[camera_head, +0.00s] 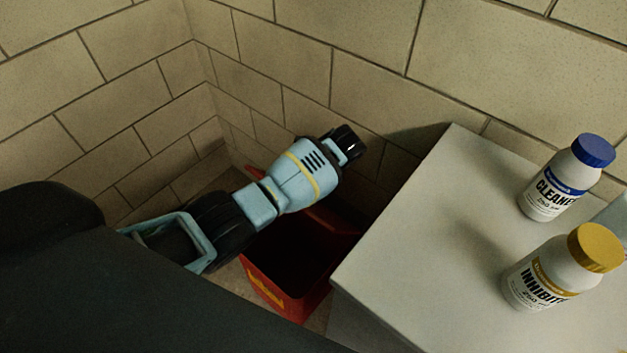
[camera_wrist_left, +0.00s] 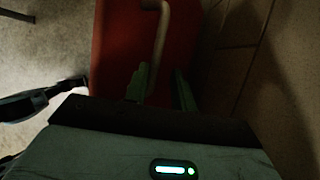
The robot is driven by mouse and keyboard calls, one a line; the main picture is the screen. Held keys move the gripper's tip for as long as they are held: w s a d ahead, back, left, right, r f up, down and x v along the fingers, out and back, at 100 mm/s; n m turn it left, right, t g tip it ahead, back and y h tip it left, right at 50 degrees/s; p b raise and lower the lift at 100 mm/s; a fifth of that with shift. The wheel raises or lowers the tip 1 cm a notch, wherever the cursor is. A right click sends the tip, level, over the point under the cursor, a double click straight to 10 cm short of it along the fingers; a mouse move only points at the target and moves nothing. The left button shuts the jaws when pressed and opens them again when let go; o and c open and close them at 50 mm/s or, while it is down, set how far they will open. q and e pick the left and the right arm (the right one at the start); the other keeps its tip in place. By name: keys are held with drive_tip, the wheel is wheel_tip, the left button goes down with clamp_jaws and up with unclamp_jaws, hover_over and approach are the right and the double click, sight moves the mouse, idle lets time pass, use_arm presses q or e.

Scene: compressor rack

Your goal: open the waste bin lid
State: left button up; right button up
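The red waste bin (camera_head: 275,291) stands on the floor in the wall corner, left of the grey cabinet. Its dark interior shows, and a red panel, which looks like the raised lid (camera_head: 335,217), stands at its back, partly hidden by my left arm. In the left wrist view a red panel (camera_wrist_left: 115,45) fills the middle, with a pale bent handle (camera_wrist_left: 163,22) on it. My left gripper (camera_wrist_left: 164,88) has its green fingers apart, with the handle's lower end near the left finger. Contact cannot be told. Its fingertips are hidden in the head view. My right gripper is not in view.
A grey cabinet top (camera_head: 425,235) stands right of the bin. It carries a blue-capped cleaner bottle (camera_head: 552,190) and a yellow-capped inhibitor bottle (camera_head: 540,280). Block walls (camera_head: 330,60) close in behind and to the left of the bin.

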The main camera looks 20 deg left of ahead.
use_arm(q)
drive_tip(key=shift+o, duration=1.2)
drive_tip(key=shift+w, duration=0.15)
drive_tip(key=shift+d, duration=0.1)
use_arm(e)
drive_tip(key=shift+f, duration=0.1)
use_arm(q)
drive_tip(key=w+d+r+b, duration=0.4)
drive_tip(key=w+d+r, duration=0.1)
drive_tip(key=shift+w, duration=0.15)
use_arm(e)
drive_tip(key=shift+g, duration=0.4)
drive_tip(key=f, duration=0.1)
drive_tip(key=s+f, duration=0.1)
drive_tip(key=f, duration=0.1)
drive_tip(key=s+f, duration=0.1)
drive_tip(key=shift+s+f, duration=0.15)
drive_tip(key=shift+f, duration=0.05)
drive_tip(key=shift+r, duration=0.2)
